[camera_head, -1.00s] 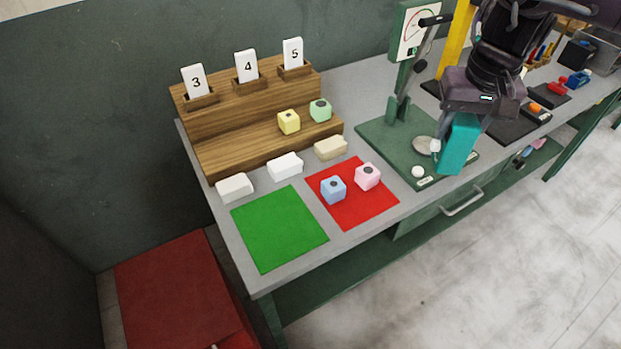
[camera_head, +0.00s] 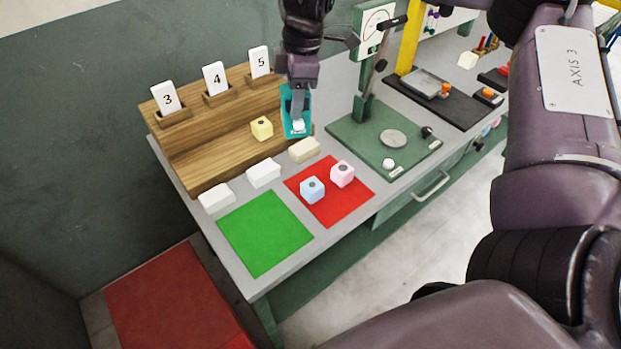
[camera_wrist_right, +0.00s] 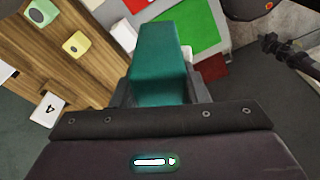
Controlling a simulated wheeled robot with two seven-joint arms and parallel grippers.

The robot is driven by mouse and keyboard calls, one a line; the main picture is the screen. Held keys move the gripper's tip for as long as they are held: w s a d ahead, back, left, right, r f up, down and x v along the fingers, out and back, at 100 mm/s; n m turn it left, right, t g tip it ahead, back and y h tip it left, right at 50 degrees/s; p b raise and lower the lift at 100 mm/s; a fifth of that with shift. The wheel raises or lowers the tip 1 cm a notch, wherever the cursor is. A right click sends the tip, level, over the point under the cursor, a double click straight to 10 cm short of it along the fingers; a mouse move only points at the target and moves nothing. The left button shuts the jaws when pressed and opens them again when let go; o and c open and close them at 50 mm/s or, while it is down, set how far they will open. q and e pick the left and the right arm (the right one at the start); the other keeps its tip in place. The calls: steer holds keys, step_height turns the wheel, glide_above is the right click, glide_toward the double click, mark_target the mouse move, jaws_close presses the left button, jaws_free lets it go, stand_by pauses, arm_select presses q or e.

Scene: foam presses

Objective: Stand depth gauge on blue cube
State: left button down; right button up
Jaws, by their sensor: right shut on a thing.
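The teal block with a white tip (camera_head: 289,112), which I take for the depth gauge, is in my right gripper (camera_head: 299,88). It hangs in front of the right end of the wooden rack, tilted slightly. In the right wrist view the teal block (camera_wrist_right: 158,70) fills the space between the fingers, which are shut on it. The blue cube (camera_head: 312,190) sits on the red mat (camera_head: 330,212), with a dark round spot on top. The gripper is above and behind it, apart from it. I cannot make out the blue cube in the wrist view. My left gripper is not in view.
A pink cube (camera_head: 342,173) stands close beside the blue one. Three pale blocks, one of them cream (camera_head: 304,150), lie behind the mats. A green press (camera_head: 350,125) stands right. The green mat (camera_head: 265,233) is empty.

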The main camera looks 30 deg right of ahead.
steer(key=d+f+n, duration=0.1)
steer(key=f, duration=0.5)
steer(key=d+f+n, duration=0.1)
steer(key=f+n, duration=0.1)
steer(key=f, duration=0.5)
steer(key=d+f+n, duration=0.1)
steer(key=f+n, duration=0.1)
steer(key=f, duration=0.4)
steer(key=shift+s+d+f+g+b, duration=0.25)
steer(key=shift+s+d+g+b, duration=0.05)
steer(key=shift+d+g, duration=0.1)
steer(key=shift+f, duration=0.25)
steer(key=shift+a+f, duration=0.1)
steer(key=shift+f, duration=0.05)
steer(key=o, duration=1.1)
